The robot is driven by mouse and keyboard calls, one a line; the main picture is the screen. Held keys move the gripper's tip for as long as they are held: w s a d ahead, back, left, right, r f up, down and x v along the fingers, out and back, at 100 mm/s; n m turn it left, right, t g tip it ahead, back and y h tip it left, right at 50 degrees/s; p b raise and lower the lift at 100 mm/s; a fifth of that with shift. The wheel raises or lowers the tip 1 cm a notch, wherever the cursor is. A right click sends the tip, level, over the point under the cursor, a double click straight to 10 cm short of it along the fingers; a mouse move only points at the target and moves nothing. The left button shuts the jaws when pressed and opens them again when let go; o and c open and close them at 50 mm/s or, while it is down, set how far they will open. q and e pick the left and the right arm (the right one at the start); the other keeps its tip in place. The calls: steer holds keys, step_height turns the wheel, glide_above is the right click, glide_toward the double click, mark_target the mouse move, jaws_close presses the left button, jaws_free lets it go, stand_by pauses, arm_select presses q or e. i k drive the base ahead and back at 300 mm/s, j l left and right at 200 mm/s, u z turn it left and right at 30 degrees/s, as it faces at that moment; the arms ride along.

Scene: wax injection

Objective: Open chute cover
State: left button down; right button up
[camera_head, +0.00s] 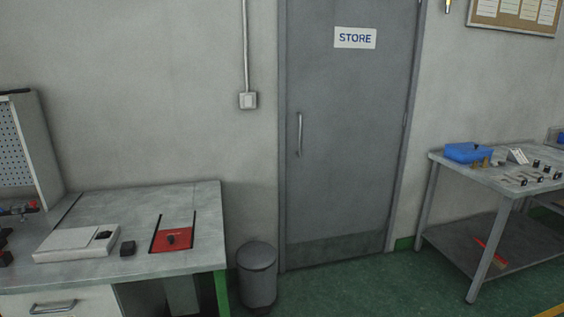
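A red cover (174,236) with a small black knob lies flat on the grey workbench (190,199) at the left, near its right end. It sits between two dark slots or rails. I take it to be the chute cover, and it appears closed. Neither of my grippers shows in the head view.
A grey bin (257,274) stands right of the bench. A grey STORE door (345,130) is behind. A metal table (490,173) with a blue box (468,152) stands at the right.

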mark_target(180, 239)
steer(key=i+j+z, duration=0.1)
steer(key=j, duration=0.35)
steer(key=i+j+z, duration=0.15)
steer(key=i+j, duration=0.15)
steer(key=j, duration=0.15)
steer(key=i+j+z, duration=0.1)
steer(key=j, duration=0.35)
steer(key=i+j+z, duration=0.1)
steer(key=j, duration=0.4)
steer(key=i+j+z, duration=0.1)
steer(key=j, duration=0.4)
steer(key=i+j+z, duration=0.15)
steer(key=j, duration=0.35)
